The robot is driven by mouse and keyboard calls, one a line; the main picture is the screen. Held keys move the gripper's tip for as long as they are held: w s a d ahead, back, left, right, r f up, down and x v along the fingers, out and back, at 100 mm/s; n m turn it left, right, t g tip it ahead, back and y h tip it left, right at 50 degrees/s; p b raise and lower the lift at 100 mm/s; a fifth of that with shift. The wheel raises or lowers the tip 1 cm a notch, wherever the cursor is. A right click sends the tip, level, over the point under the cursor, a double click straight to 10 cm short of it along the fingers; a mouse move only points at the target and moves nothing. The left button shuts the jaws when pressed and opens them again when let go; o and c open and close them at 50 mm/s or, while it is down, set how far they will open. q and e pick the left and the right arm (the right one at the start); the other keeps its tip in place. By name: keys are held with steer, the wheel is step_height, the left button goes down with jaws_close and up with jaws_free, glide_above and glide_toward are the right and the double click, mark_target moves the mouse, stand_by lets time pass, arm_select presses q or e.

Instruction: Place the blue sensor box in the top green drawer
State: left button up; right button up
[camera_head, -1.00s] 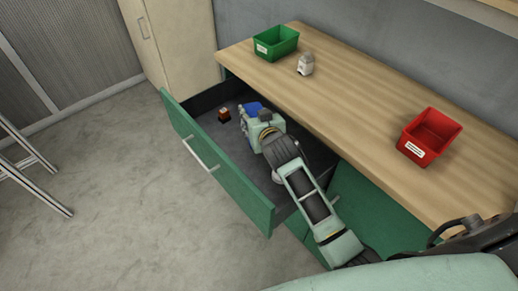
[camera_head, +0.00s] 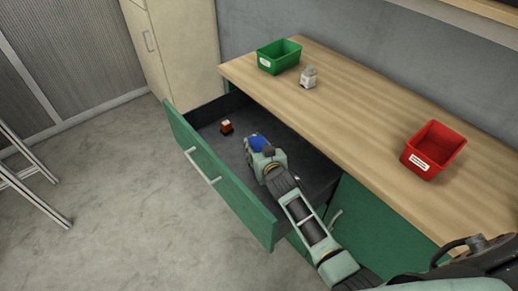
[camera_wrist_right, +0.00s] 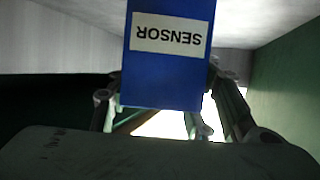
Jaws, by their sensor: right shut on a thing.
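The blue sensor box (camera_head: 258,143) is held by my right gripper (camera_head: 262,153) over the open top green drawer (camera_head: 222,180). In the right wrist view the box (camera_wrist_right: 165,75) fills the upper middle, with a white label reading SENSOR upside down, and the fingers (camera_wrist_right: 165,110) sit at its two sides. In the head view the gripper and arm reach into the drawer's space and hide part of the box. I cannot tell whether the box touches the drawer floor. My left gripper is not in view.
On the wooden worktop (camera_head: 350,115) are a green bin (camera_head: 279,56), a small grey-white object (camera_head: 309,78) and a red bin (camera_head: 433,150). A metal ladder (camera_head: 35,180) stands at the left.

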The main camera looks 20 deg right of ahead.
steer(key=shift+f, duration=0.1)
steer(key=o, duration=1.3)
steer(key=shift+r, duration=0.25)
steer(key=shift+s, duration=0.35)
steer(key=v, duration=0.6)
steer(key=shift+s+r, duration=0.2)
steer(key=shift+s, duration=0.15)
